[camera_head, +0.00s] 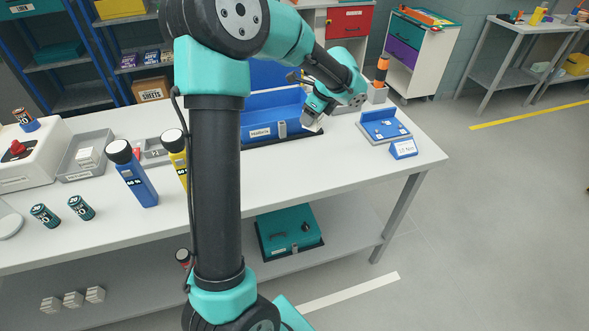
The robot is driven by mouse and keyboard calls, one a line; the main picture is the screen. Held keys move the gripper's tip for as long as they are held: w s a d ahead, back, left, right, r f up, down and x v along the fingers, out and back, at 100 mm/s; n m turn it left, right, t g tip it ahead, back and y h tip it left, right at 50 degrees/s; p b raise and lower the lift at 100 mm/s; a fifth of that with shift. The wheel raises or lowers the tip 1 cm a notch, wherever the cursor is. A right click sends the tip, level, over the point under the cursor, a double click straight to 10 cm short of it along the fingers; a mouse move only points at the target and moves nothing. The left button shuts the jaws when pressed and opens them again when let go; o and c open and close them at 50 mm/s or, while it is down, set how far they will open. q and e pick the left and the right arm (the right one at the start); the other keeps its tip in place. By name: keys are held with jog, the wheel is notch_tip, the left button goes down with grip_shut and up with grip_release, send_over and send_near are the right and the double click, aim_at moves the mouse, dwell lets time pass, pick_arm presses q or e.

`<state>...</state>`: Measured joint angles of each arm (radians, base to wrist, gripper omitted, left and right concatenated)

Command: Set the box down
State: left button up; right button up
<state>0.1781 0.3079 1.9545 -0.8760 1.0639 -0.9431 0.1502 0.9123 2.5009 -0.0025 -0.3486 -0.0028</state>
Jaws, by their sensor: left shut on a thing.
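My left gripper (314,112) is above the right end of the long blue bin on the white workbench (330,170). It is shut on a small pale grey box (312,124), which is mostly hidden by the gripper. I cannot tell whether the box touches the bin or the bench. Similar small pale boxes (73,299) stand in a row on the lower shelf at the left. My right gripper is not in view.
The blue bin (255,132) is partly behind my arm. The front right of the bench is clear.

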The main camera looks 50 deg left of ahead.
pick_arm(q)
jog(key=s+d+f+n+g+h, duration=0.1)
jog(key=s+d+f+n, duration=0.2)
jog(key=s, duration=0.7)
jog(key=s+d+f+n+g+h, duration=0.1)
jog(key=s+d+f+n, duration=0.2)
jog(key=s+d+n, duration=0.3)
jog(key=s+d, duration=0.4)
jog(key=d, duration=0.1)
jog(key=shift+s+n+g, duration=0.2)
jog(key=shift+n+g, duration=0.2)
jog(key=shift+w, duration=0.1)
jog(key=w+a, duration=0.3)
jog(key=w+a+f, duration=0.1)
jog(key=w+a, duration=0.2)
jog(key=a, duration=0.1)
jog(key=w+a, duration=0.3)
jog(key=a, duration=0.1)
jog(key=shift+w+a+f, duration=0.15)
jog(key=shift+w+a, duration=0.05)
jog(key=shift+w, duration=0.2)
jog(key=shift+w+a, duration=0.25)
jog(key=shift+f, duration=1.8)
jog(key=shift+f, duration=0.1)
